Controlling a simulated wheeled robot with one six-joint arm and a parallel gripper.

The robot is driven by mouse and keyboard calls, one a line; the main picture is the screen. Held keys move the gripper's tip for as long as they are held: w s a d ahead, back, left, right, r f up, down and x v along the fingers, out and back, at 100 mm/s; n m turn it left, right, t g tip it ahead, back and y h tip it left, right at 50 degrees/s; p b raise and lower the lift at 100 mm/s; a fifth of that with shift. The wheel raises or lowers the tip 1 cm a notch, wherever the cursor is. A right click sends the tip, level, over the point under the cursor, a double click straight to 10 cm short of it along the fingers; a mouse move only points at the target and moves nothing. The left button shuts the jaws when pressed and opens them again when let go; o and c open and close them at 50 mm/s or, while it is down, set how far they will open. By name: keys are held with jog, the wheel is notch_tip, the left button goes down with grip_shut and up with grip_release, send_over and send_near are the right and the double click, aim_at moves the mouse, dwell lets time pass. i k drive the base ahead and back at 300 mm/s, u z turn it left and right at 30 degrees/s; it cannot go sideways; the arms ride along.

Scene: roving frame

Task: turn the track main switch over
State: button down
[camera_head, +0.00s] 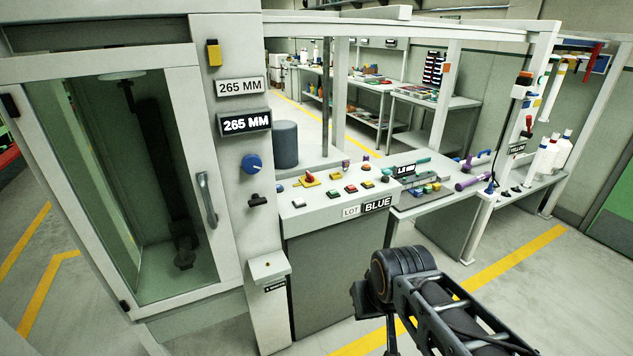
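On the sloped top of the grey console, a red handle on a yellow plate (307,179) looks like a rotary main switch. Its label is too small to read, so I cannot tell for sure that it is the track main switch. The handle appears to lie slanted across its plate. My arm comes in from the lower right and ends in a dark joint with a block below it, where my gripper (388,335) seems to be. It is in front of the console, nearer to me and apart from the switch. Its fingers are not clear.
The console (330,212) carries several coloured buttons and a "LOT BLUE" sign. Left stands a glazed cabinet (120,180); its column has a blue knob (252,163), a yellow part (213,53) and "265 MM" signs. A cluttered bench (440,203) adjoins right. Floor before it is clear.

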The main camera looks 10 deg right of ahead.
aim_at(310, 179)
jog(key=z, duration=0.7)
jog(key=i, duration=1.2)
jog(key=u, duration=0.2)
